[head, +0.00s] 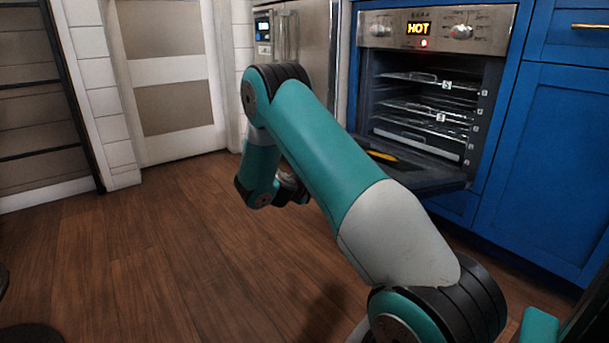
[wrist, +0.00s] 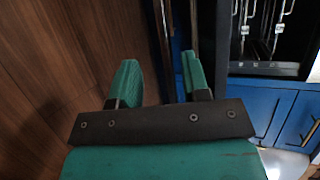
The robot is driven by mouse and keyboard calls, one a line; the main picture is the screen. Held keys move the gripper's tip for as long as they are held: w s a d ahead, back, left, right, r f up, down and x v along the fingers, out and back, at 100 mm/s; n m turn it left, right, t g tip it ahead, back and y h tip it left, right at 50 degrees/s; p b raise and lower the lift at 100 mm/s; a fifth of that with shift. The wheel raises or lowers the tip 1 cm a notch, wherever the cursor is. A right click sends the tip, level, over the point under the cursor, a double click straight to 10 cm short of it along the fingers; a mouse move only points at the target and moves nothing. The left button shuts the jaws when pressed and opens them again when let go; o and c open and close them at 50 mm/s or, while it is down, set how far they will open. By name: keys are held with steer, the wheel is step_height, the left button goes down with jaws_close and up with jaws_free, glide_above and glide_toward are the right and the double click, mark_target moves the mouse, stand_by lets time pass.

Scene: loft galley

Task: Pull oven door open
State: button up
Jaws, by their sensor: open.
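The oven (head: 435,100) is set among blue cabinets, with its lit rack cavity exposed. Its door (head: 435,180) is folded down, close to level, partly hidden behind my arm. The oven's racks also show at the upper right of the wrist view (wrist: 265,30). My gripper (wrist: 159,76) is open, its two teal fingers apart, with no object clearly held between them. A dark upright edge stands just beyond the fingers; I cannot tell whether it is the door or its handle, or whether they touch. In the head view my gripper is mostly hidden behind my arm, left of the door.
The oven panel (head: 435,29) shows a lit "HOT" display and a red light. Blue cabinets (head: 555,165) stand right of the oven, and a steel fridge (head: 305,45) stands left. A pale door (head: 170,75) is further left. The wooden floor (head: 150,255) is clear at left.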

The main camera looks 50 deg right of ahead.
steer(key=shift+p+v, duration=0.75)
steer(key=shift+v, duration=2)
steer(key=s+a+r+n+y+p, duration=0.3)
steer(key=a+r+n+y+p, duration=0.3)
steer(key=a+r+n, duration=0.55)
steer(key=s+a+r+n+y+p, duration=0.2)
steer(key=a+r+n+y+p, duration=0.55)
steer(key=a, duration=0.75)
steer(key=s+a+r+n+g+y+p, duration=0.1)
steer(key=s+a+r+n+y+p, duration=0.15)
steer(key=s+a+r+n, duration=0.75)
steer(key=s+a+r+n+g+y+p, duration=0.2)
steer(key=s+a+r+n+p, duration=0.35)
steer(key=s+n, duration=0.7)
step_height(320, 180, up, 39)
steer(key=w+p, duration=0.2)
steer(key=p, duration=3.4)
steer(key=shift+a+f+n, duration=0.25)
steer(key=shift+a+n, duration=0.05)
steer(key=shift+n, duration=0.15)
